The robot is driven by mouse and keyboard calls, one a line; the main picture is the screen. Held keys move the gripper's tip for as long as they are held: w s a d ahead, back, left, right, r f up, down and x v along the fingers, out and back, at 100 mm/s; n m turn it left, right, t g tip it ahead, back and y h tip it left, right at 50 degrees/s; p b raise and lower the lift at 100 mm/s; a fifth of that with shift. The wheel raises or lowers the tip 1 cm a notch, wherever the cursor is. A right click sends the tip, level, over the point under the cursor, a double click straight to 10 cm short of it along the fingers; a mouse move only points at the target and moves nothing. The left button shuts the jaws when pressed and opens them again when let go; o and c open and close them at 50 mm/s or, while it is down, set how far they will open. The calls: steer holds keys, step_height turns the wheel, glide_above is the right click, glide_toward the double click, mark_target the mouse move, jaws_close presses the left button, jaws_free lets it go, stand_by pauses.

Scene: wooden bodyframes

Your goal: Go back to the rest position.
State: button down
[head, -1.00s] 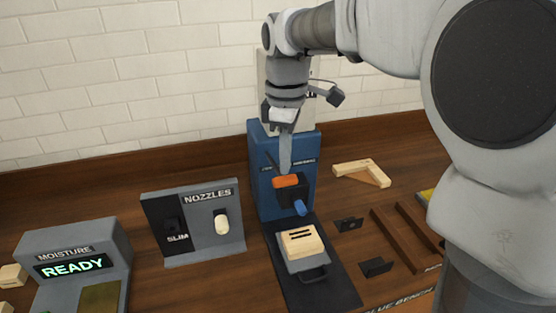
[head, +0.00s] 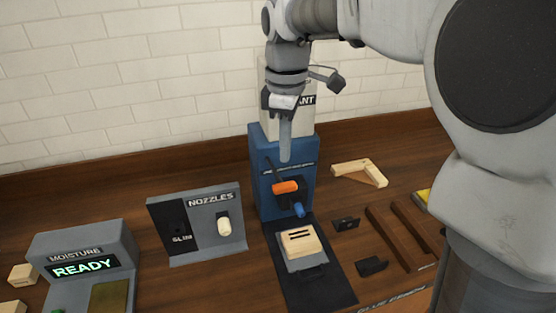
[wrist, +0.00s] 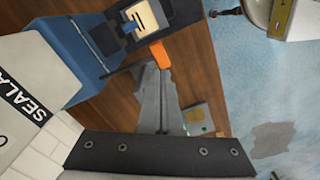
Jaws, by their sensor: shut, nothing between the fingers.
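My gripper (head: 285,155) points down in front of the blue machine, above its orange lever, with the fingers together and nothing between them. In the wrist view the shut fingers (wrist: 155,95) extend toward the orange lever (wrist: 159,55), which also shows in the head view (head: 285,187). I cannot tell from the wrist view how far apart the fingertips and lever are; in the head view there is a gap. The blue machine (head: 266,190) stands against the wall, with a pale wooden block (head: 300,241) on the tray below its blue nozzle (head: 299,209).
Left of the machine stand a grey nozzle holder (head: 210,248) and a moisture meter (head: 80,247) reading READY. On the right lie a wooden corner frame (head: 358,170), dark brown rails (head: 392,240) and small black blocks (head: 346,224). Bare bench shows between them.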

steer(key=s+d+f+m+t, duration=0.1)
steer(key=s+d+m+t, duration=0.1)
steer(key=s+d+m, duration=0.4)
steer(key=s+d+f+m+t, duration=0.1)
steer(key=s+d+m+t, duration=0.2)
steer(key=s+d+m, duration=0.3)
steer(key=s+m+b, duration=0.1)
steer(key=s+m, duration=0.2)
steer(key=s, duration=0.3)
steer(key=shift+s+d+f+t, duration=0.15)
steer(key=shift+s+d+t, duration=0.05)
steer(key=shift+s+t, duration=0.15)
steer(key=c, duration=1.6)
jaws_free()
